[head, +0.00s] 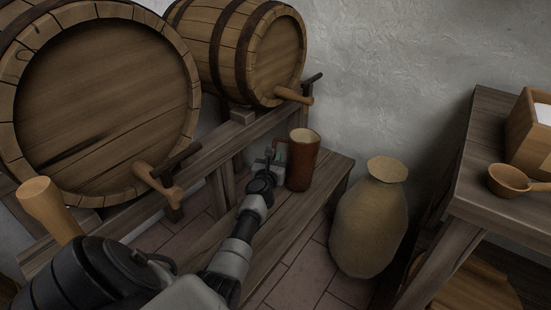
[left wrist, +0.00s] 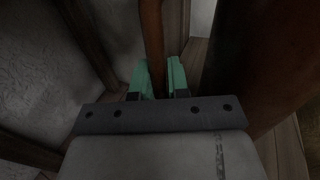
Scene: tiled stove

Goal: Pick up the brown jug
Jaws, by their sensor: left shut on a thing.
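The brown jug (head: 304,160) is upright on the far end of the low wooden bench (head: 280,215). Its handle is on its left side. My left gripper (head: 273,156) reaches across the bench to that handle, with the jug's body just right of it. In the left wrist view, the green fingers (left wrist: 158,78) are shut on the handle, one on each side. The jug's body (left wrist: 262,55) fills the right part of that view. Whether the jug's base touches the bench is hard to tell. My right gripper is not in view.
Two barrels (head: 105,105) with wooden taps lie on a rack behind the bench. A tan sack (head: 369,222) stands right of the bench. A table (head: 500,195) at right holds a ladle (head: 508,181) and a box (head: 529,135).

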